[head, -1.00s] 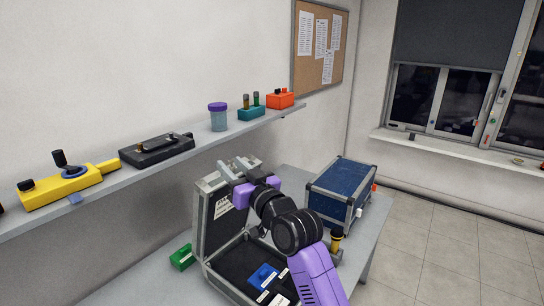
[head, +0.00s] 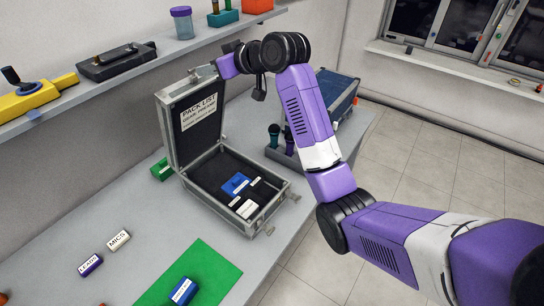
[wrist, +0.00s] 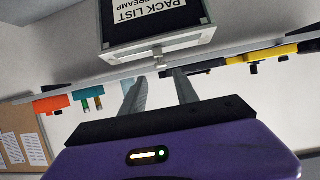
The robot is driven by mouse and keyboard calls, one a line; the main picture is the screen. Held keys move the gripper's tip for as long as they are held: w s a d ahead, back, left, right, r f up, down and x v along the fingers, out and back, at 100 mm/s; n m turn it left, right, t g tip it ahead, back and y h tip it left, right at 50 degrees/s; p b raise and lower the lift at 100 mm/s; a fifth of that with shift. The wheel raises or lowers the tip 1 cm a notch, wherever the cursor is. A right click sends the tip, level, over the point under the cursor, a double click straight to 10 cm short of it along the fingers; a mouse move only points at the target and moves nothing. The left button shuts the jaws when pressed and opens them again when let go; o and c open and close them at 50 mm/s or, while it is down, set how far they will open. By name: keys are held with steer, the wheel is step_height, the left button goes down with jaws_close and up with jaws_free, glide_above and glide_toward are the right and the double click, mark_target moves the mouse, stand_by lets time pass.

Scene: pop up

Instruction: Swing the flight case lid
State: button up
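The flight case (head: 232,215) stands open on the grey table, a silver-edged box with a dark inside. Its lid (head: 190,145) stands upright at the back left and carries a white pack list label (head: 198,111). The case holds a blue block (head: 235,184) and white labelled pieces (head: 247,209). My gripper (head: 208,73) is at the lid's top edge, near its right corner. In the wrist view my gripper's two fingers (wrist: 160,92) are apart, with the lid's rim (wrist: 165,46) just beyond the tips. Contact is not clear.
A green mat (head: 215,265) and loose labelled blocks (head: 119,240) lie at the table's front left. A holder with microphones (head: 283,140) and a blue case (head: 337,90) are to the right. A wall shelf (head: 150,62) runs behind.

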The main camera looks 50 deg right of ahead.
mark_target(193, 70)
steer(key=b+x, duration=0.4)
steer(key=x, duration=0.3)
steer(key=shift+w+f, duration=0.3)
steer(key=shift+r, duration=0.2)
jaws_close()
